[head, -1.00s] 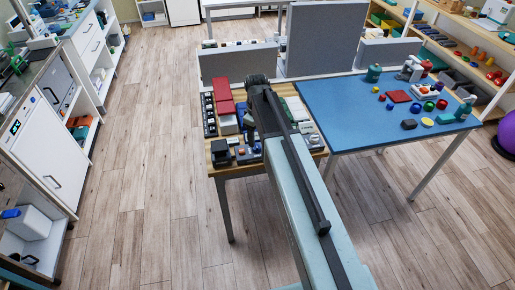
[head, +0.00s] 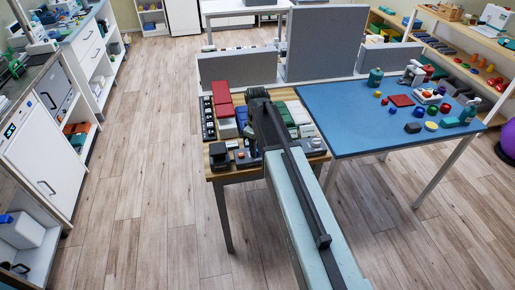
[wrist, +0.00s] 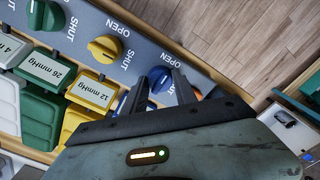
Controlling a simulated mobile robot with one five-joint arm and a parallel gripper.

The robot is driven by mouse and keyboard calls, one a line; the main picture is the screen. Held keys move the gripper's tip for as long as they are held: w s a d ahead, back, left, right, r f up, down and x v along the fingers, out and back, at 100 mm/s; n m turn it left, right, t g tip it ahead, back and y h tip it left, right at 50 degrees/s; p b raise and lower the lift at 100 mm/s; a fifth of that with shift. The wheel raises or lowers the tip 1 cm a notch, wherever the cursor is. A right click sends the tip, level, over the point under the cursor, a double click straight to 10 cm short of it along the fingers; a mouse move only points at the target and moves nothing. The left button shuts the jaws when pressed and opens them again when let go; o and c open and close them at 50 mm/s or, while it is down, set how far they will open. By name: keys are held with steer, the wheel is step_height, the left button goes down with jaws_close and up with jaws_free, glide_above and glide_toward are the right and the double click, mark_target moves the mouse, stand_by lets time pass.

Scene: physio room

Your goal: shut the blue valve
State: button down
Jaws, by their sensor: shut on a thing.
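In the wrist view a grey valve panel carries a blue valve (wrist: 160,77), a yellow valve (wrist: 105,48) and a green valve (wrist: 46,16), with SHUT and OPEN lettering beside them. My gripper (wrist: 163,84) is at the blue valve, its two dark fingers on either side of the round knob and shut on it. The fingers cover part of the knob, so which way it points is hard to tell. An OPEN label stands just above it. In the head view my arm reaches to the wooden table (head: 222,172) and hides the gripper and the blue valve.
Labelled parts stand beside the panel, including a 26 mmHg tag (wrist: 46,67) and a 12 mmHg tag (wrist: 92,88). A blue table (head: 345,125) with small objects adjoins on the right. Grey dividers (head: 237,66) stand behind. The floor left of the tables is clear.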

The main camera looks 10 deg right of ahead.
steer(key=shift+m, duration=0.3)
steer(key=m, duration=0.3)
steer(key=shift+m, duration=0.4)
steer(key=m, duration=0.4)
steer(key=shift+m, duration=0.3)
steer(key=m, duration=0.4)
steer(key=shift+m, duration=2.4)
steer(key=c, duration=1)
jaws_free()
